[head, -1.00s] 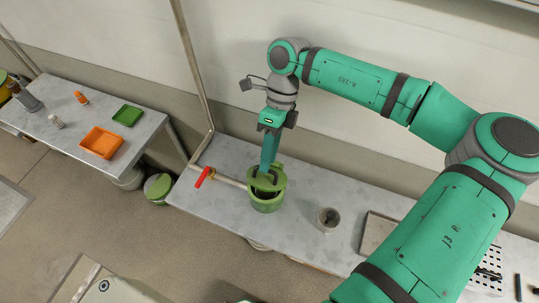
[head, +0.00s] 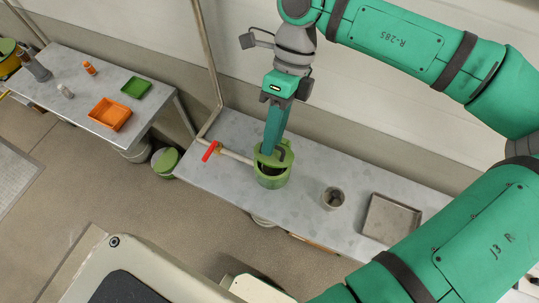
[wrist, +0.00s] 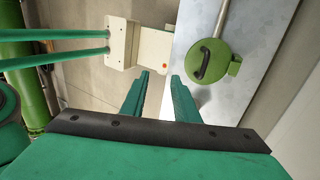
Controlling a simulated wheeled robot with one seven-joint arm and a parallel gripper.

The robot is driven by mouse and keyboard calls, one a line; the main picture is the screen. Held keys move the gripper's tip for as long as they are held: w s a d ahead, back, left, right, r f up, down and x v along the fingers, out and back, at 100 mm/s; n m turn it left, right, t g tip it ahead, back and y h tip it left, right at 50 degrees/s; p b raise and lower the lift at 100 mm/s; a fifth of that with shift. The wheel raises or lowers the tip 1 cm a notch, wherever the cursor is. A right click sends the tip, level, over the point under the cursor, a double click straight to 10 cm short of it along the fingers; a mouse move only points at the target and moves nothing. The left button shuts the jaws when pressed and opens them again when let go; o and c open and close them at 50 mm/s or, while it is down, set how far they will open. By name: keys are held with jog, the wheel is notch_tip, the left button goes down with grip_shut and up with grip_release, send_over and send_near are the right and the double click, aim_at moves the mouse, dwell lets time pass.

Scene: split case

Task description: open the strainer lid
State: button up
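The strainer (head: 272,181) is a green pot on the grey bench, joined to a pipe with a red valve handle. Its round green lid (wrist: 218,66) with a black bar handle (wrist: 204,64) shows from above in the wrist view. In the head view a dark gap shows below the lid's near edge, so the lid looks tilted up; my fingers partly hide it. My gripper (wrist: 159,75) has its two green fingers apart with nothing between them. In the wrist view the lid lies right of the fingertips. I cannot tell whether a finger touches it.
A grey cup (head: 332,198) and a shallow metal tray (head: 390,218) stand right of the strainer. The red valve handle (head: 211,151) and pipe are on its left. A side table holds an orange tray (head: 109,114) and a green tray (head: 136,87). The wall is close behind.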

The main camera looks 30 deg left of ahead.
jog(key=s+d+r, duration=0.2)
jog(key=s+r, duration=0.1)
jog(key=s, duration=0.3)
jog(key=shift+s+d, duration=0.2)
jog(key=shift+s, duration=0.15)
jog(key=shift+r, duration=0.1)
jog(key=shift+c, duration=0.4)
